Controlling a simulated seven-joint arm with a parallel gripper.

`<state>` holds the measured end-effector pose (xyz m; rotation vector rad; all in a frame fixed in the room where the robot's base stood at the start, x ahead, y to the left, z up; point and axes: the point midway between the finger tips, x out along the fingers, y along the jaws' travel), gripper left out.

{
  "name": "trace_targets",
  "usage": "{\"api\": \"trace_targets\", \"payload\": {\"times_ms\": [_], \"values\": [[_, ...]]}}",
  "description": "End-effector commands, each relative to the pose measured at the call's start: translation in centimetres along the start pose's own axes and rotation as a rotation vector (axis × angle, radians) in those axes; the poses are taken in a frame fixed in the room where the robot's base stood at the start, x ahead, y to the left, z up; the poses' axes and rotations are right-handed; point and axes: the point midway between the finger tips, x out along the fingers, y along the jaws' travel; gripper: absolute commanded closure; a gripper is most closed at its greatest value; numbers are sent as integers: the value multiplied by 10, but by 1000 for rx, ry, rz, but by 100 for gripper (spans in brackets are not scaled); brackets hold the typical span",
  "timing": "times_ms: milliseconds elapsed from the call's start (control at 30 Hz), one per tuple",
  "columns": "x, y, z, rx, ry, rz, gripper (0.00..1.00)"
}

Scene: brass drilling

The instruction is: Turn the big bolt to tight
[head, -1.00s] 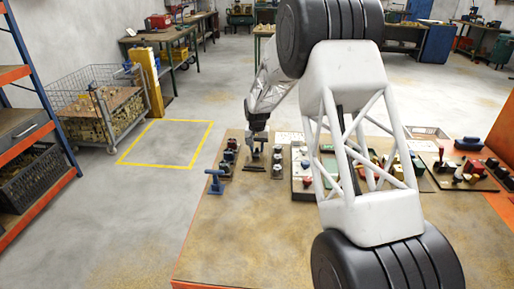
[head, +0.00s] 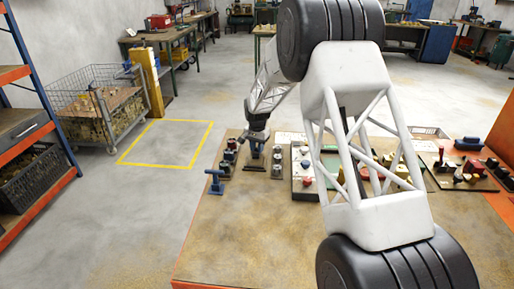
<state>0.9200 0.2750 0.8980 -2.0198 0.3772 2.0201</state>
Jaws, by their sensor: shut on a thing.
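My gripper (head: 257,140) is at the back left of the brown-topped table (head: 240,230), pointing down. It is small and partly covered by its own wrist. It is shut on the upper part of what looks like the big bolt (head: 255,153), which stands upright on a dark base plate. The bolt's head is hidden by the gripper, and its thread and any marks for tight are too small to read.
A blue T-shaped piece (head: 215,181) stands front left of my gripper, with dark fixtures (head: 228,158) close on its left and another upright piece (head: 277,160) on its right. Several parts lie on boards farther right. The table's front is clear.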

Motion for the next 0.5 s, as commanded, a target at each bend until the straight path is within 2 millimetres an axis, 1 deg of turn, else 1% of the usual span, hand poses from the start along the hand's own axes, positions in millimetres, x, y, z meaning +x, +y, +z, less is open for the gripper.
{"api": "trace_targets", "payload": {"times_ms": [333,367,500], "values": [[0,0,0,12,1,0,97],[0,0,0,12,1,0,68],[0,0,0,12,0,0,47]]}}
